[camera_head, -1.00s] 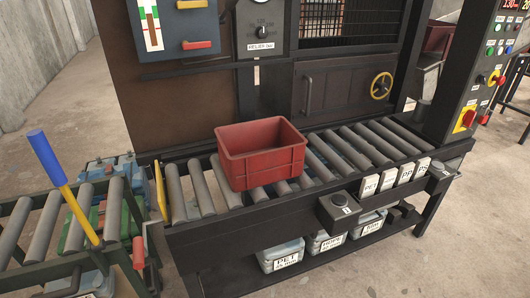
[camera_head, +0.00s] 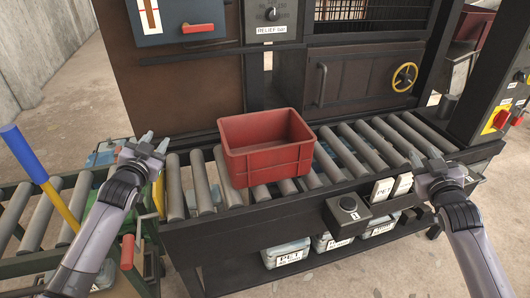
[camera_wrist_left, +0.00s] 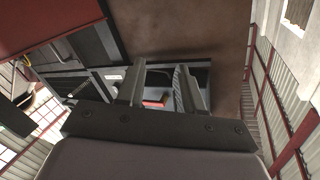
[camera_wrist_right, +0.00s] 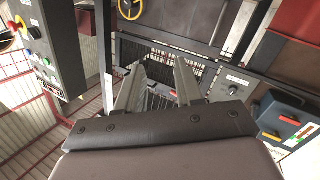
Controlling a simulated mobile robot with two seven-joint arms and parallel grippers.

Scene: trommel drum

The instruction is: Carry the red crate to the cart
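The red crate (camera_head: 265,152) is an open-topped box sitting upright on the black roller conveyor (camera_head: 250,214) in the head view. Part of its red side shows in the left wrist view (camera_wrist_left: 45,22) and right wrist view (camera_wrist_right: 300,18). My left gripper (camera_head: 150,140) is open and empty, left of the crate and apart from it. My right gripper (camera_head: 425,162) is open and empty, well to the right above the conveyor. A low green-framed roller unit (camera_head: 70,250), apparently the cart, stands at the left. The crate's inside bottom is mostly hidden.
A blue-topped yellow lever (camera_head: 40,160) and a red handle (camera_head: 127,252) stand near the roller unit. A yellow plate (camera_head: 158,192) marks the conveyor's left end. The machine wall (camera_head: 180,90) rises behind.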

